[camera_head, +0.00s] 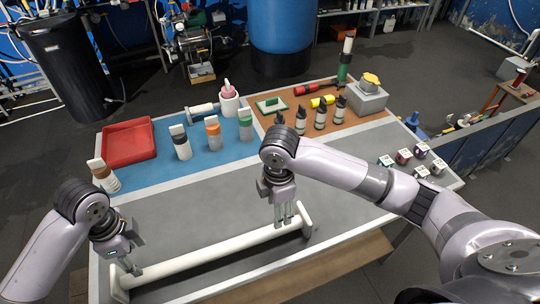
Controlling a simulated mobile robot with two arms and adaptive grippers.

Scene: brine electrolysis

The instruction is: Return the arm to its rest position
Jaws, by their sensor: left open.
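My left arm comes in from the left, and its gripper (128,266) is open, pointing down over the left end of a long white tube (215,253). My right arm comes in from the right and its gripper (286,216) points down beside the tube's right end. Its fingers overlap the tube's edge in the picture, and I cannot tell whether they touch it or how far apart they are. The tube lies across the table front between two white end supports, the right one (308,222) showing clearly.
The grey table (215,200) holds a red tray (128,142) at the left. Several bottles, such as an orange-labelled one (213,136), stand on the blue mat (165,165). Several dark bottles stand on the brown mat (365,122). Small jars (403,156) stand at the right.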

